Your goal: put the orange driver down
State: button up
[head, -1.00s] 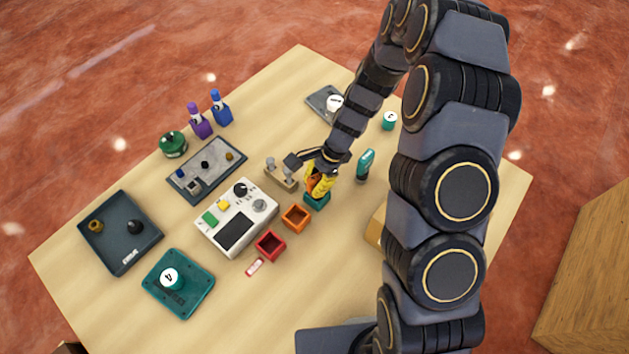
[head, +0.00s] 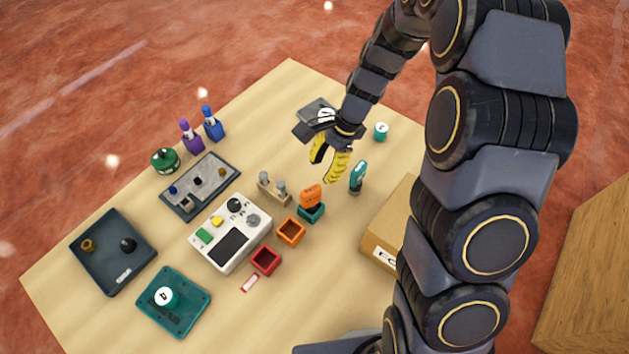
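The orange driver (head: 311,195) stands upright in a teal holder (head: 311,214) near the middle of the table. Only its orange upper part shows; its lower end is hidden in the holder. My gripper (head: 328,168) has yellow fingers spread apart. It is open and empty, above and slightly behind the driver, and does not touch it.
A teal driver (head: 358,176) stands just right of my gripper. A wooden block with grey pegs (head: 273,190) is to the left. Orange (head: 291,231) and red (head: 265,260) bins sit in front. A cardboard box (head: 388,232) is at the right, beside my arm.

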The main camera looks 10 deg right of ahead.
jog(key=s+r+n+h, duration=0.2)
jog(key=s+r+n, duration=0.5)
jog(key=s+r, duration=0.45)
jog(key=s+d+r+n+h, duration=0.1)
jog(key=s+r+n, duration=0.1)
jog(key=s, duration=0.4)
jog(key=s+d+r+n+h, duration=0.1)
jog(key=s+d+r+n, duration=0.1)
jog(key=s+n, duration=0.2)
jog(key=shift+s+d, duration=0.25)
jog(key=shift+s, duration=0.9)
